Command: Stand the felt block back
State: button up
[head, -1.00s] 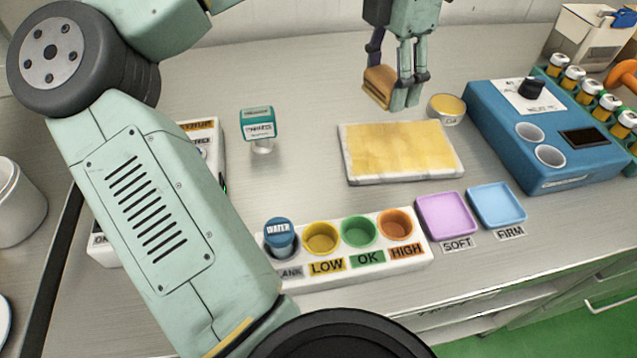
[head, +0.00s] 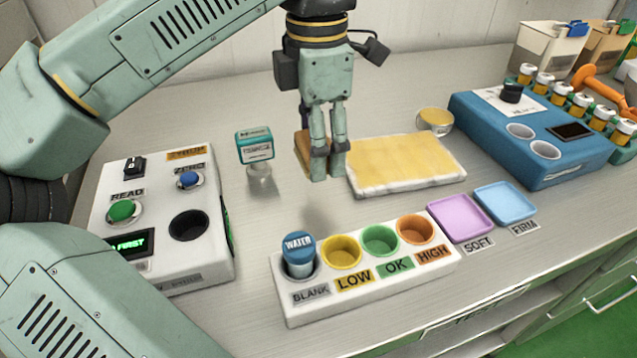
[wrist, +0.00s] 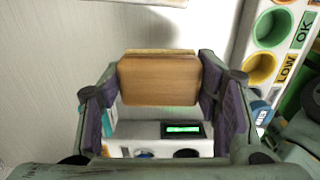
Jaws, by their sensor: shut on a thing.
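The felt block (head: 303,150), a brown block with a paler layer along one edge, is held between the fingers of my gripper (head: 329,172). In the wrist view the felt block (wrist: 158,80) shows its flat brown face between the dark finger pads. My gripper is shut on it and holds it above the bench, left of the yellow slab on its white board (head: 405,165). In the head view the fingers hide part of the block.
In front are the white cup rack (head: 350,290) and the meter box (head: 165,225). Purple and blue trays (head: 505,202), a small bowl (head: 434,120) and a blue instrument (head: 560,165) lie right. Bare bench shows behind the rack.

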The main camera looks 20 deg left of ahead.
aim_at(318, 194)
jog(key=shift+f, duration=3.3)
jog(key=o, duration=1.1)
jog(key=shift+r, duration=0.15)
notch_tip(318, 194, up, 12)
jog(key=p, duration=0.9)
jog(key=shift+r, duration=0.1)
